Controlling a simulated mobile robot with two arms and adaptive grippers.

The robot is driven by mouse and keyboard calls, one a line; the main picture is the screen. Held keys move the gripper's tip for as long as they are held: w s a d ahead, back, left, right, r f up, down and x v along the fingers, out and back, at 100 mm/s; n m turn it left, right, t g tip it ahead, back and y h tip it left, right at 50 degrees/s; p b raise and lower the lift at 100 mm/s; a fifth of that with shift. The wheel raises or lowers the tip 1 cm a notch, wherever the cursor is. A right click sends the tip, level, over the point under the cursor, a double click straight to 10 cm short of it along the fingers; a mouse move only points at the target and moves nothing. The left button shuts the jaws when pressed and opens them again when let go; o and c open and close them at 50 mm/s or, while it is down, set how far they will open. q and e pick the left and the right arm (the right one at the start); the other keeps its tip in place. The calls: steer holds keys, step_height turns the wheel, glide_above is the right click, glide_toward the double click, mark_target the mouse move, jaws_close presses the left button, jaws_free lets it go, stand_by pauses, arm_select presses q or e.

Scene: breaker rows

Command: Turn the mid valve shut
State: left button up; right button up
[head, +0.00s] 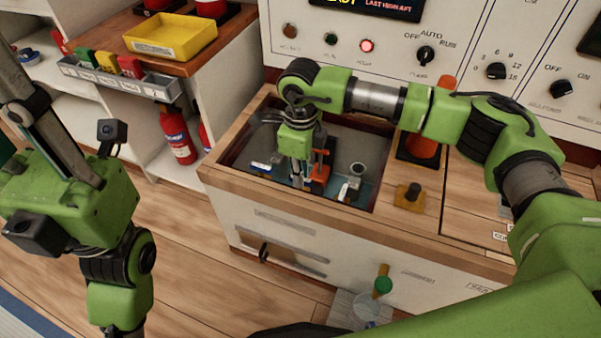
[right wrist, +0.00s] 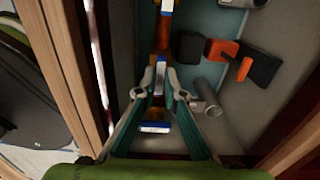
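My right gripper (head: 297,183) points down into the open recessed bay in the counter. In the right wrist view its two fingertips (right wrist: 162,76) are close together on either side of the middle of several blue-and-white tabs, the mid valve's handle as far as I can tell (right wrist: 161,59). A narrow gap shows between the tips; whether they press on the handle is unclear. One similar tab (right wrist: 155,127) is nearer the palm and another (right wrist: 167,5) is at the picture's top, along an orange-brown strip. My left gripper is out of view; only my left arm shows.
A control panel (head: 390,75) rises behind.

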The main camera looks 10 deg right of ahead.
steer(key=o, duration=0.4)
step_height(320, 180, up, 12)
stand_by(0.5)
stand_by(0.3)
